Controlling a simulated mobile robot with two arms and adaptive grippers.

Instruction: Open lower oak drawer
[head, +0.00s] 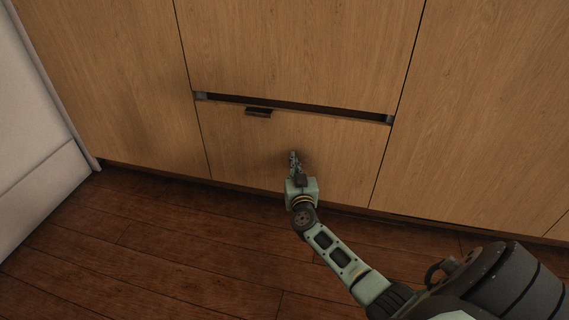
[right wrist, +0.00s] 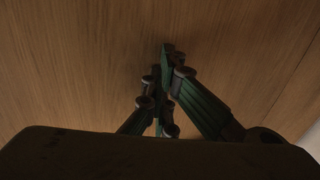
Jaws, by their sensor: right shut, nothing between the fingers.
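The lower oak drawer (head: 240,147) has a plain wood front with a small dark handle (head: 259,112) at its top edge, left of its middle. A dark gap runs along the drawer's top edge, below the upper oak panel (head: 300,45). My right gripper (head: 293,156) is in front of the drawer front, below and to the right of the handle. Its fingers are shut and empty. In the right wrist view the closed fingers (right wrist: 167,60) point at the wood surface; I cannot tell whether they touch it. My left gripper is not in view.
Oak panels stand to the left (head: 105,80) and right (head: 490,110) of the drawer. A white unit (head: 35,160) stands at the far left. The dark wooden floor (head: 150,250) in front of the cabinets is clear at the left.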

